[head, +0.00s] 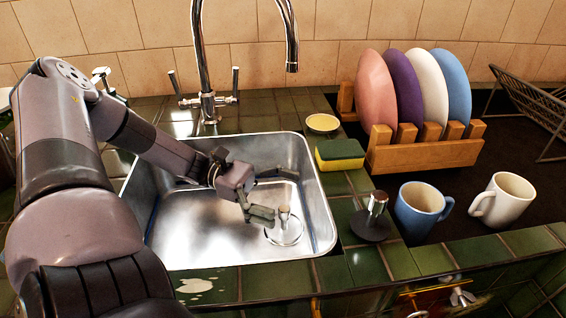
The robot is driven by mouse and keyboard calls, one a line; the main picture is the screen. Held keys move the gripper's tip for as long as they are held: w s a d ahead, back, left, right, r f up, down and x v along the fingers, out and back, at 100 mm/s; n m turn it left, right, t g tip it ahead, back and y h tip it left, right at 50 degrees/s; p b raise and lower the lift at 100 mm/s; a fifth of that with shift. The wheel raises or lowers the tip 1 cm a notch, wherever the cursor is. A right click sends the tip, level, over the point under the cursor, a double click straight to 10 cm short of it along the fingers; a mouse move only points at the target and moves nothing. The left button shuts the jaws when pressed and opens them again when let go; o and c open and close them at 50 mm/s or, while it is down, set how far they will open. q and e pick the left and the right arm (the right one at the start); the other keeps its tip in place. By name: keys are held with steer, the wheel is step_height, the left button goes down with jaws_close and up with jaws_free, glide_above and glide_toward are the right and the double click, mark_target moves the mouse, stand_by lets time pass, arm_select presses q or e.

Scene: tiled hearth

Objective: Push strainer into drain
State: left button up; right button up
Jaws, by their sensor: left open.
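The strainer (284,232) is a round, shiny metal piece with a small pale upright knob. It is in the right part of the steel sink (190,245), at the sink floor. The drain cannot be told apart from it, and I cannot tell how deeply the strainer sits. My left gripper (277,193) reaches into the sink from the left and is open. One finger is behind the knob and the other is low, close to the knob's left side. I cannot tell whether that finger touches it. My right gripper is out of view.
A chrome faucet (207,60) arches over the back of the sink. Right of the sink are a yellow-green sponge (340,153), a small dish (322,123), a dark-based metal knob piece (372,220), a blue mug (421,208), a white mug (503,198) and a wooden plate rack (430,155).

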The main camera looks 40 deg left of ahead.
arm_select(q)
steer(key=shift+r, duration=0.45)
step_height(320, 180, up, 10)
stand_by(0.8)
steer(key=shift+f, duration=0.1)
stand_by(0.8)
